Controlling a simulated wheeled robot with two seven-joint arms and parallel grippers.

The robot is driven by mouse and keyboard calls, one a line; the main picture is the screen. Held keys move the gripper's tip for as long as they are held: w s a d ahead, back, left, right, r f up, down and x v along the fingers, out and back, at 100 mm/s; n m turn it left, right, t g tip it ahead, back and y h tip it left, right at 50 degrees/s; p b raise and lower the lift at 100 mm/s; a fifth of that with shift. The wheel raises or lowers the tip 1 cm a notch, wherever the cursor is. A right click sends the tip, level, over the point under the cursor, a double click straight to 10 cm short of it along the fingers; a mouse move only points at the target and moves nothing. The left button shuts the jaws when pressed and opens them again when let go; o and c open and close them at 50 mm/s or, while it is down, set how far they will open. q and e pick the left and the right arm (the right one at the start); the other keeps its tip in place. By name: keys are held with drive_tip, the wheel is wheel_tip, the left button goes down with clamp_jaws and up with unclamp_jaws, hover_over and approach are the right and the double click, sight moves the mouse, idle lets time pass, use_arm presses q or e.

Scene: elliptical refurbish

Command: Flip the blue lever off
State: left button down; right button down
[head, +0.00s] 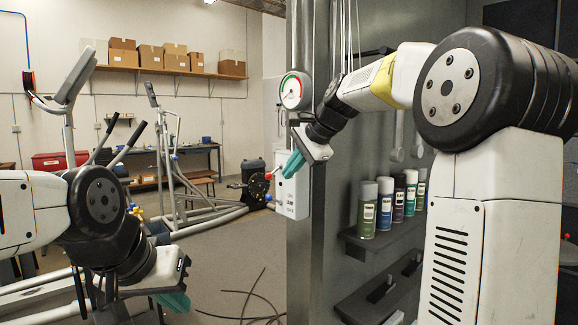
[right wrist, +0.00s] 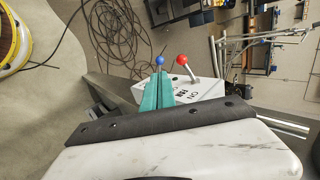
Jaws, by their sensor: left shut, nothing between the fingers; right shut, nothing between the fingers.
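The white switch box (head: 292,197) is mounted at the left edge of the grey cabinet. In the right wrist view, the box (right wrist: 205,88) bears "ON" lettering, a blue-knobbed lever (right wrist: 159,61) and a red-knobbed lever (right wrist: 182,60). The red knob (head: 268,176) also shows in the head view. My right gripper (head: 293,164) is at the top of the box, its teal fingers shut and empty. In the right wrist view its fingertips (right wrist: 159,76) appear right by the blue knob; I cannot tell whether they touch. The blue lever's stem is hidden. My left gripper (head: 174,301) is shut and empty, low at left.
A pressure gauge (head: 292,91) hangs above the box. Spray cans (head: 385,203) stand on a cabinet shelf to the right. An elliptical trainer (head: 185,215) stands behind at left. Loose cable (right wrist: 125,35) lies on the floor.

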sight(270, 196)
drive_tip(key=x, duration=0.9)
drive_tip(key=shift+w, duration=0.1)
drive_tip(key=shift+a+f, duration=0.1)
drive_tip(key=shift+f, duration=0.05)
